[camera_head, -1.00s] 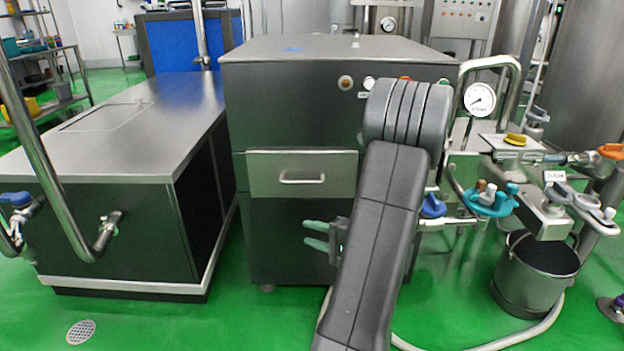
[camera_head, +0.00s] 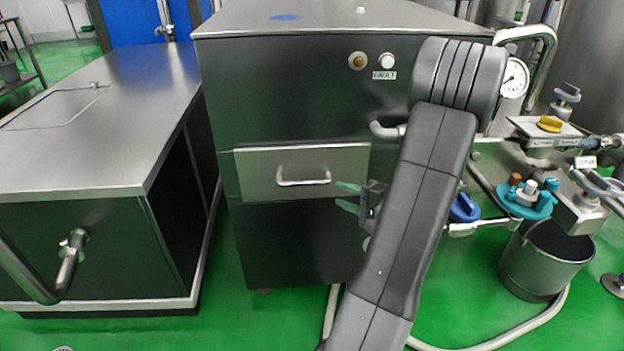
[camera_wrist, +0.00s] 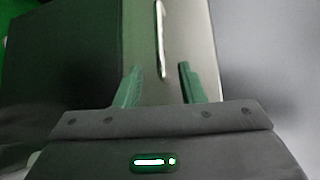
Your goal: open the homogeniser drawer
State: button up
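The homogeniser (camera_head: 290,95) is a dark steel cabinet with a light steel drawer front (camera_head: 255,170). The drawer looks shut, its front about flush with the cabinet. Its bar handle (camera_head: 303,182) runs level across the front. My gripper (camera_head: 347,197), with green fingers, is to the right of the handle in the head view, apart from it. In the wrist view, my gripper (camera_wrist: 160,68) is open and empty. The handle (camera_wrist: 161,38) there lies ahead of the fingers, in line with the gap between them, and the drawer front (camera_wrist: 190,35) shows behind.
A low steel-topped unit (camera_head: 95,120) stands to the left, with a bent pipe (camera_head: 65,275) in front. At right are a gauge (camera_head: 515,78), teal-capped valve (camera_head: 525,200) and bucket (camera_head: 545,260). A hose (camera_head: 500,335) lies on the green floor.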

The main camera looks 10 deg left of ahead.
aim_at(312, 184)
jog(key=b+x, duration=0.1)
jog(key=x, duration=1.1)
jog(key=shift+w+a+b, duration=0.15)
jog(key=shift+a+b, duration=0.05)
jog(key=shift+b, duration=0.15)
jog(key=shift+c, duration=0.3)
grip_shut()
